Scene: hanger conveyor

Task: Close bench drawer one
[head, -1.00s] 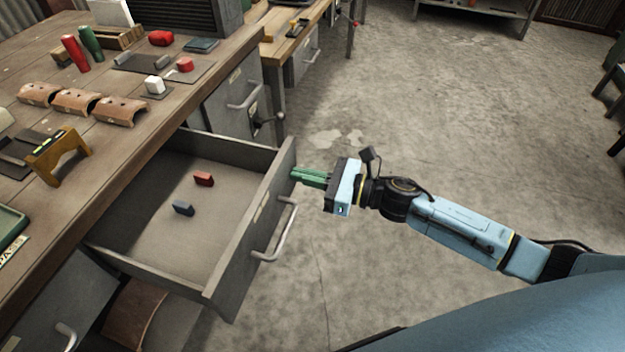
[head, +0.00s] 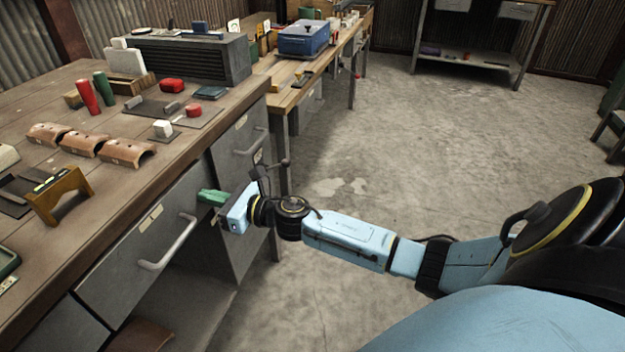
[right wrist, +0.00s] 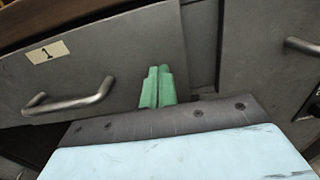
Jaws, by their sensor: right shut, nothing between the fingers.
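Bench drawer one (head: 130,268) is a grey metal front with a bar handle (head: 168,246), under the wooden bench top. It looks flush with the bench, and its inside is hidden. In the right wrist view the drawer front (right wrist: 120,60) carries a label reading 1 (right wrist: 47,52). My right gripper (head: 207,197) has green fingers, shut and empty. In the right wrist view its fingertips (right wrist: 157,72) are at the drawer front, near its right edge and right of the handle; whether they touch cannot be told. My left gripper is not in view.
Copper half-pipes (head: 85,144), a yellow stand (head: 58,195) and red and green cylinders stand on the bench top (head: 40,100). A grey cabinet door (head: 240,150) with a handle is right of the drawer. Open floor (head: 400,150) lies to the right.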

